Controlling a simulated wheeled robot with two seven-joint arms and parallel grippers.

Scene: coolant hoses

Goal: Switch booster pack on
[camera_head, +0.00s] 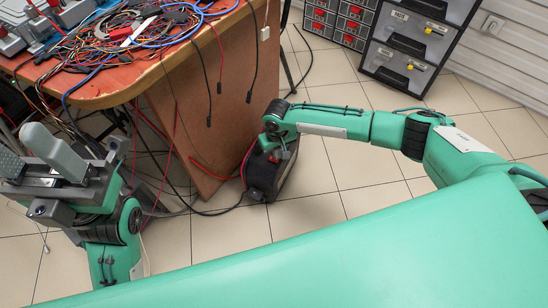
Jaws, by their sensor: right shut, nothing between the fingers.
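The booster pack (263,177), a dark box with some red on it, stands on the tiled floor beside the orange workbench's side panel. My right arm reaches in from the right, and my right gripper (284,153) is at the top of the pack. Its fingers are small and partly hidden here; it is shut with nothing held. I cannot tell whether it touches the pack, and I cannot make out the pack's switch. My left gripper (28,156) is at the left edge, pointing up, its fingers apart and empty.
The workbench (150,78) carries a tangle of coloured cables (165,22), some hanging over its edge. Black and red cables run along the floor near the pack. A drawer cabinet (412,45) stands at the back right. Tiled floor is open between the cabinet and my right arm.

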